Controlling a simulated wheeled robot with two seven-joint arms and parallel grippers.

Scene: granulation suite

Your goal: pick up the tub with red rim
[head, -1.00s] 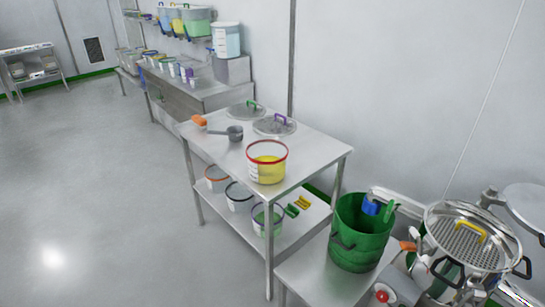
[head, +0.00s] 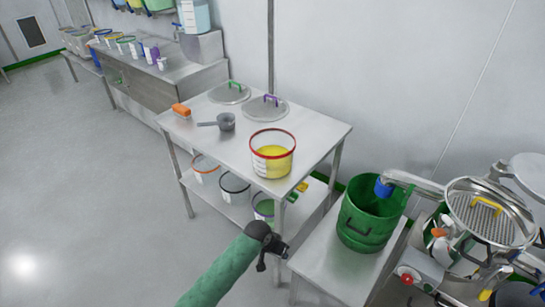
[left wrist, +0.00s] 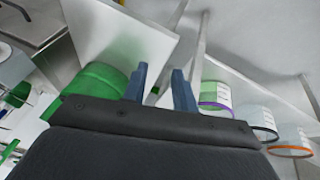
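The tub with the red rim (head: 272,160) stands upright near the front corner of the steel table's top (head: 200,135). It is clear, with yellow contents and a white label. My left gripper (head: 280,250) is in front of and below that tabletop, apart from the tub. In the left wrist view its two blue fingers (left wrist: 160,88) are spread with nothing between them. The red-rimmed tub does not show in the left wrist view. My right gripper is not in view.
A grey scoop (head: 226,122), an orange-handled item (head: 181,110) and two lids (head: 265,108) share the tabletop. Tubs with orange, dark and purple (left wrist: 214,97) rims stand on the lower shelf. A green bucket (head: 366,225) stands on a lower bench to the right.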

